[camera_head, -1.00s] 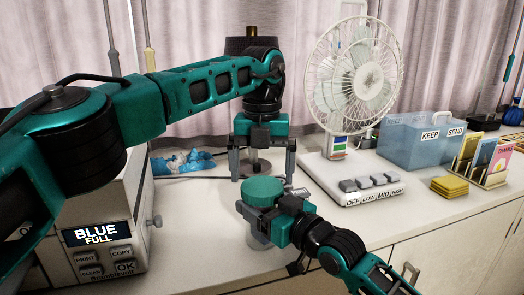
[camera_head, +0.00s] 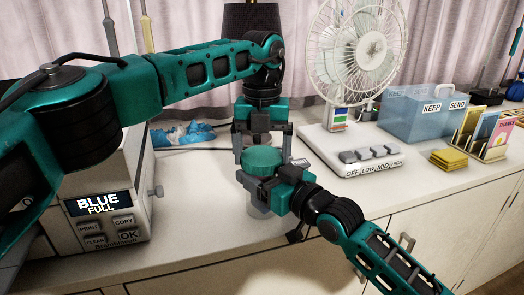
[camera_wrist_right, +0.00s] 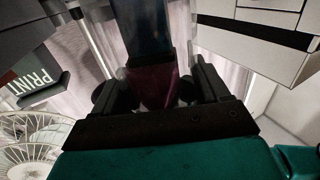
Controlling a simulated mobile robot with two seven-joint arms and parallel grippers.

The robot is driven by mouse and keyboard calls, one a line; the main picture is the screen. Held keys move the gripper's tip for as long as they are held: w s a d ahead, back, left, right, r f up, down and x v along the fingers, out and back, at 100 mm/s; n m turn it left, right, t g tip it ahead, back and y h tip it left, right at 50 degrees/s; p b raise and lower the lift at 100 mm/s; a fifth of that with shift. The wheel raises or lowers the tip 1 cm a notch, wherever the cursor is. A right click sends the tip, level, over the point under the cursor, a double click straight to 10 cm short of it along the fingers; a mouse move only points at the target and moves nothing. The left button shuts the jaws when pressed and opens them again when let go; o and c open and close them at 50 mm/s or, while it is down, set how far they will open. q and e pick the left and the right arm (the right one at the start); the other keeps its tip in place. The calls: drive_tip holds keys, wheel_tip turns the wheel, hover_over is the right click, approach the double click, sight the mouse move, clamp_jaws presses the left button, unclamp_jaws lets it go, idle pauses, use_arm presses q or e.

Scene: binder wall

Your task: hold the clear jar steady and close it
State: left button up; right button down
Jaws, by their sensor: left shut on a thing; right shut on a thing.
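The clear jar (camera_head: 259,212) stands near the counter's front edge in the head view, mostly hidden by my right gripper. My right gripper (camera_head: 255,187) reaches in from the lower right and is shut on the jar. A round teal lid (camera_head: 264,158) sits over the jar's mouth; whether it is seated cannot be told. My left gripper (camera_head: 263,152) points down from above, its fingers on both sides of the lid, shut on it. In the right wrist view my right gripper's dark fingers (camera_wrist_right: 158,95) show, with see-through edges beyond them.
A label printer (camera_head: 105,205) stands at left, close under my left arm. A white fan (camera_head: 352,45) with a button base stands behind right. A blue clear box (camera_head: 410,118), yellow pads (camera_head: 448,158) and a card rack (camera_head: 490,178) fill the right. A dark lampshade (camera_head: 248,20) is behind.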

use_arm(q)
drive_tip(key=shift+c, duration=0.8)
drive_tip(key=m, duration=0.3)
drive_tip(key=o, duration=0.9)
drive_tip(key=shift+r, duration=2.25)
drive_tip(key=shift+r, duration=0.1)
